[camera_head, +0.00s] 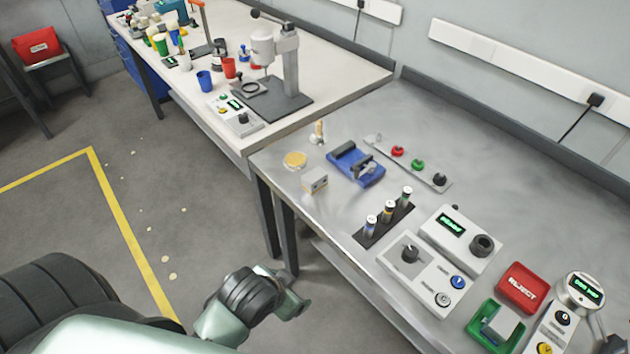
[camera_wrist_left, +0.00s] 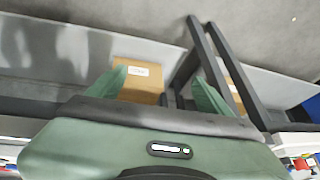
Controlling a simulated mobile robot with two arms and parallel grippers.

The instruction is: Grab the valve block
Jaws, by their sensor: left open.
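The valve block (camera_head: 314,180) looks like the small silver-beige block with dark holes near the left edge of the metal table (camera_head: 345,215). It stands upright on the table, left of a blue vise. My left gripper (camera_head: 290,292) is below and in front of the table's left edge, well apart from the block. In the left wrist view its two green fingers (camera_wrist_left: 163,78) are spread with nothing between them. The block does not show in that view. My right gripper is not in view.
A blue vise (camera_head: 356,165), a round tan item (camera_head: 295,160) and a rack of vials (camera_head: 385,220) are near the block. Control boxes (camera_head: 460,238) and a red reject bin (camera_head: 522,287) are to the right. A cardboard box (camera_wrist_left: 140,78) is beyond the fingers.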

